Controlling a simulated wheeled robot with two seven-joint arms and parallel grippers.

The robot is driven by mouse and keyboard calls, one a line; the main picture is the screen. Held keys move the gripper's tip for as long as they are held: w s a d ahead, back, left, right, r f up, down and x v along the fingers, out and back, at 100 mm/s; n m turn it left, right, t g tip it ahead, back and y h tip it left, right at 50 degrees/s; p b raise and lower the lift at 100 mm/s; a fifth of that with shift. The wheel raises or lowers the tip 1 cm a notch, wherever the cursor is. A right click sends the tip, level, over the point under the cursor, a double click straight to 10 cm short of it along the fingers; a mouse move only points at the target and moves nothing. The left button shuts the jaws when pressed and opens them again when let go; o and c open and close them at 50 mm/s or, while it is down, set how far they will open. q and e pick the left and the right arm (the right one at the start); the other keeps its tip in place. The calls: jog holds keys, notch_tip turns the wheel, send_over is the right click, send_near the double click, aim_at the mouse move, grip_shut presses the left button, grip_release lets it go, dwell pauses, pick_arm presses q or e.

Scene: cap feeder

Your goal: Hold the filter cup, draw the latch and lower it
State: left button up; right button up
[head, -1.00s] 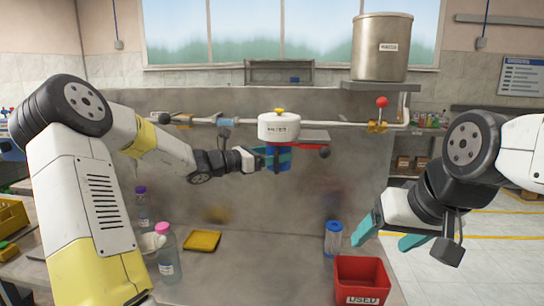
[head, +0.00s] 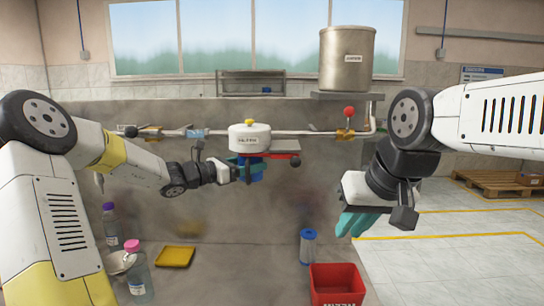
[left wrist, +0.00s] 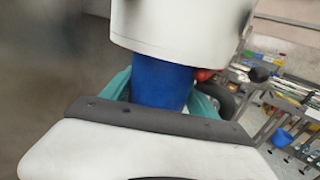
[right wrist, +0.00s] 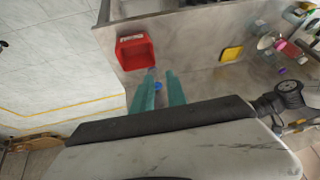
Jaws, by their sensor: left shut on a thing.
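The white filter head (head: 250,138) with a yellow top knob hangs on the pipe (head: 215,133). The blue filter cup (head: 256,174) is under it, upright, and it also shows in the left wrist view (left wrist: 160,87). My left gripper (head: 246,167) is shut on the cup, with teal fingers on both sides. The red latch (head: 285,145) sticks out to the right of the filter head, with a dark knob (head: 295,160) at its end. My right gripper (head: 360,222) is right of and lower than the latch; its fingers (right wrist: 160,90) are apart and empty.
A red bin (head: 337,284) and a blue-white cartridge (head: 308,246) stand at the lower right. A yellow tray (head: 175,257) and bottles (head: 138,275) are at left. A red-knobbed valve (head: 349,112) and steel tank (head: 347,58) are at upper right.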

jog(key=w+a+r+h, duration=0.1)
jog(key=w+a+r, duration=0.1)
jog(key=w+r, duration=0.1)
jog(key=w+a+r+g, duration=0.1)
jog(key=w+a+r, duration=0.1)
jog(key=w+r, duration=0.2)
jog(key=w+a+r+n+h, duration=0.1)
jog(key=w+a+r, duration=0.1)
jog(key=w+r, duration=0.2)
jog(key=shift+w+a+h, duration=0.2)
jog(key=shift+h, duration=0.1)
grip_shut()
jog(key=w+a+r+m+h, duration=0.1)
jog(key=w+a+r+h, duration=0.1)
jog(key=w+a+r, duration=0.3)
jog(key=w+a+r+h, duration=0.1)
jog(key=a+r, duration=0.1)
jog(key=a, duration=0.6)
jog(key=w+d+f, duration=0.4)
jog(key=d+f, duration=0.3)
jog(key=f, duration=0.2)
jog(key=shift+w+f, duration=0.3)
jog(key=shift+f, duration=0.05)
jog(key=shift+d, duration=0.15)
